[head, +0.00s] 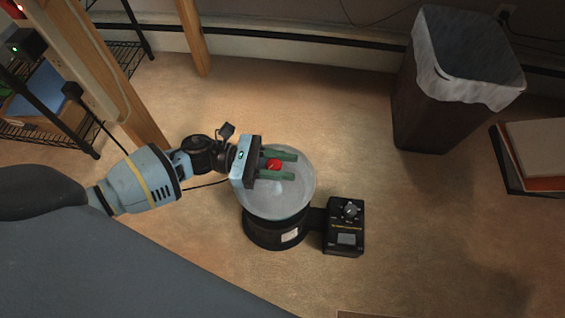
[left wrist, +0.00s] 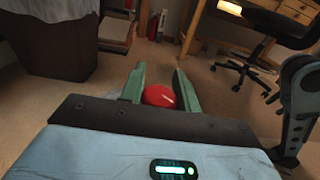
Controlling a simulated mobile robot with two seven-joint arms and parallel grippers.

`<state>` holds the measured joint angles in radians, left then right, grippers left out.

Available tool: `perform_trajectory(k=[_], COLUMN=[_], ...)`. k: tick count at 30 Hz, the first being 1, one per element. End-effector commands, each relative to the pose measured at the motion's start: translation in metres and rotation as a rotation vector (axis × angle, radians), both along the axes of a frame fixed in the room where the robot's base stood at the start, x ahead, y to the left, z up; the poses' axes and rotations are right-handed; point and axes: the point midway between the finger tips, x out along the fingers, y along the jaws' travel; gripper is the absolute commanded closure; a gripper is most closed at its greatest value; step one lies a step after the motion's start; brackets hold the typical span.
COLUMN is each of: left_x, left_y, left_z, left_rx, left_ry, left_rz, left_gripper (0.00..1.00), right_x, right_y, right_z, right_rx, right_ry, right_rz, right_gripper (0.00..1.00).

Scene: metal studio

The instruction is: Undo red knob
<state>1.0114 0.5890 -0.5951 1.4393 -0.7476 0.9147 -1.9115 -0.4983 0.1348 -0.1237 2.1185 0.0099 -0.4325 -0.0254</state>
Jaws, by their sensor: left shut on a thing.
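The red knob (head: 274,164) sits on top of a round, pale, translucent lid or bowl (head: 295,193), which rests on a black cylindrical base (head: 262,230). My left gripper (head: 296,165) reaches over the lid from the left, with its two green fingers on either side of the knob. It is shut on the red knob. In the left wrist view, the knob (left wrist: 159,96) lies between the green fingers, close to the palm. My right gripper is in neither view.
A black control box (head: 345,238) with a dial joins the base on its right. A lined bin (head: 440,100) stands at the back right, with stacked flat items (head: 540,150) at the far right. A wooden post (head: 140,115) rises behind my left arm. Open floor lies around the base.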

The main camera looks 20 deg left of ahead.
Motion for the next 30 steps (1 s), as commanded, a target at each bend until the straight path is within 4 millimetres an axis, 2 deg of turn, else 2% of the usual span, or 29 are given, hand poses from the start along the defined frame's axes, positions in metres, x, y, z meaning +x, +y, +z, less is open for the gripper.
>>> perform_trajectory(k=[16,30], left_x=[0.005,0.008], left_y=[0.002,0.004], left_z=[0.001,0.0], left_rx=[-0.003,0.0], left_ry=[0.002,0.0], left_rz=[0.364,0.471], left_gripper=[0.91,0.91], right_x=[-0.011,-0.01], right_y=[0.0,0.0], right_z=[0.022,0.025], right_rx=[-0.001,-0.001], right_ry=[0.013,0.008], right_rz=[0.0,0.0], right_gripper=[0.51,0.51])
